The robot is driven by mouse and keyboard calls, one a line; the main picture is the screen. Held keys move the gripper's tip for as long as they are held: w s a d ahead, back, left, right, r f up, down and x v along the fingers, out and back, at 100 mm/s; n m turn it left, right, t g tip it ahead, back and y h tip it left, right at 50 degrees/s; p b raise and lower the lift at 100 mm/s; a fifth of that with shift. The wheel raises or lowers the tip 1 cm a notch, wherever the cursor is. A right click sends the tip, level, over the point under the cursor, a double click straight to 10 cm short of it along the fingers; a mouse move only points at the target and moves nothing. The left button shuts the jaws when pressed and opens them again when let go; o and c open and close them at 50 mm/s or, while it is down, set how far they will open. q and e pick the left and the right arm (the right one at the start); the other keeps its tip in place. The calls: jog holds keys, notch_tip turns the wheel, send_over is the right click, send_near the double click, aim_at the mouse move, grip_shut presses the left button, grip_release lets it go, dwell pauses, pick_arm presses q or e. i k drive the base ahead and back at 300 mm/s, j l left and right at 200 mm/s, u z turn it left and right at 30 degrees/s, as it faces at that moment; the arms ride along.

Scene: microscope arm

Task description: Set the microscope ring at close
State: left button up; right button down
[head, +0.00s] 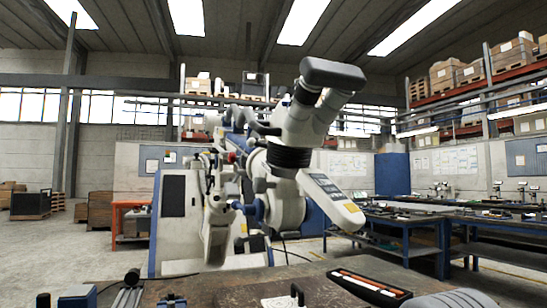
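A large white microscope head (307,118) with a dark grey eyepiece block (333,73) stands in the middle of the head view, tilted up to the right. A black ribbed ring (288,157) sits around its lower neck. I cannot read any mark or setting on the ring. Below it, a white arm with a small panel (330,195) slants down to the right. The microscope's support is partly hidden behind its own parts. I cannot make out either of my grippers in this view.
A brown worktop (225,292) crosses the bottom, with a black tray with orange-edged strips (368,287), a white piece with a black knob (290,298) and a blue box (77,298). Cluttered blue workbenches (405,232) stand at right. Open floor shows at left.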

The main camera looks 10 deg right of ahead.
aim_at(285, 156)
jog(key=i+j+z, duration=0.25)
jog(key=z, duration=0.2)
jog(key=i+j+z, duration=0.15)
jog(key=j+z, duration=0.25)
jog(key=i+j+z, duration=0.1)
jog(key=j+z, duration=0.35)
